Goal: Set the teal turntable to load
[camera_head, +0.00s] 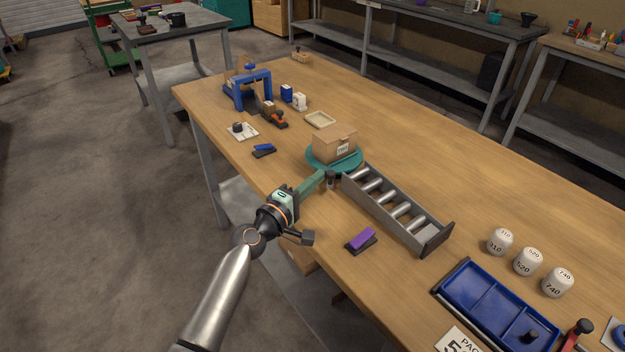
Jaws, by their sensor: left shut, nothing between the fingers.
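The teal turntable (352,162) is a round plate on the wooden table. A cardboard box (334,146) with a small label sits on top of it. My left gripper (325,176) reaches in from the lower left and is shut with nothing between its fingers. Its tips are at the near edge of the turntable, beside a small dark post (332,181). I cannot tell whether they touch the post or the rim. My right gripper is not in view.
A roller conveyor (398,207) runs from the turntable toward the lower right. A purple-topped stapler-like item (361,240) lies left of it. A blue tray (492,305) and white numbered weights (527,262) stand at right. A blue frame (251,88) stands farther back.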

